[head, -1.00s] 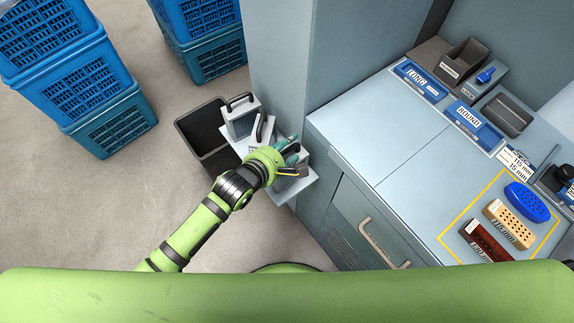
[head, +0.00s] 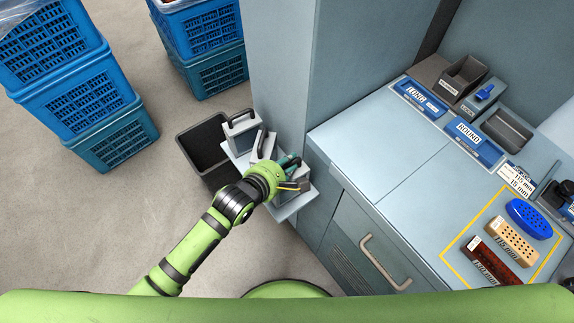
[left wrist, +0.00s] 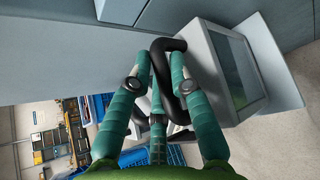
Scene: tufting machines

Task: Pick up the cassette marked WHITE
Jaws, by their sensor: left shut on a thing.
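Three grey cassettes with black handles stand on a small light shelf (head: 287,211) on the side of the machine. The far cassette (head: 241,131) and the middle cassette (head: 259,150) are clear of my gripper. My left gripper (head: 290,163) is at the nearest cassette (head: 295,186) and partly covers it. In the left wrist view my left gripper (left wrist: 161,60) has its teal fingers shut on that cassette's black handle (left wrist: 168,85); its grey body with a dark panel (left wrist: 232,70) is at the right. No WHITE marking is readable. My right gripper is not in view.
A dark open bin (head: 203,150) stands left of the shelf. Blue crates (head: 85,95) are stacked farther left. The machine column (head: 283,70) rises behind the shelf. A cabinet door handle (head: 383,262) sticks out at the right. The floor in front is clear.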

